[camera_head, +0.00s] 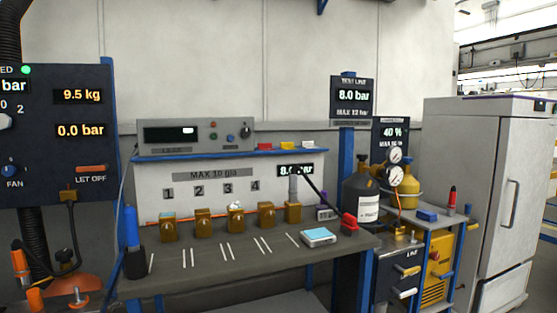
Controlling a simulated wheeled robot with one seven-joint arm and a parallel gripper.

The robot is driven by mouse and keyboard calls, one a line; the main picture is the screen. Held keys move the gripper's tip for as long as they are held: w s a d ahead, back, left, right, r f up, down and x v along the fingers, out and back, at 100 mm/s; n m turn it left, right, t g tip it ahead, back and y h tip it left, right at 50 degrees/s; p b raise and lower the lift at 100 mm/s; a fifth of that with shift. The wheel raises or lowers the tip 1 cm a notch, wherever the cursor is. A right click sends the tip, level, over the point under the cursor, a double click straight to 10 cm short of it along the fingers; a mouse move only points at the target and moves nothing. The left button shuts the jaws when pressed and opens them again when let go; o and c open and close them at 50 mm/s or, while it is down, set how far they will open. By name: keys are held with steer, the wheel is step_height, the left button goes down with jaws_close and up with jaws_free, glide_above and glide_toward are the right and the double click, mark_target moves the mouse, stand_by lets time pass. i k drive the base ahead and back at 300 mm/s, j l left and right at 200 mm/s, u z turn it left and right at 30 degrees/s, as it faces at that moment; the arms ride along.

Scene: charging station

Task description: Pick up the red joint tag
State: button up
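A small red block (265,146), which looks like the red joint tag, lies on the blue-edged shelf (220,156) above the workbench. My gripper is not in view.
The grey workbench (215,270) carries several brass blocks (236,219), white sticks and a blue-white scale (318,236). A black lever with a red end (349,222) slopes at the right. Gas cylinders (366,206) and a panel (60,135) flank the bench.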

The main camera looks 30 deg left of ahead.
mark_target(262, 147)
steer(key=u, duration=1.95)
steer(key=i+j+z, duration=0.4)
steer(key=j, duration=0.15)
steer(key=i+j+z, duration=0.2)
steer(key=j+z, duration=0.2)
steer(key=j, duration=0.2)
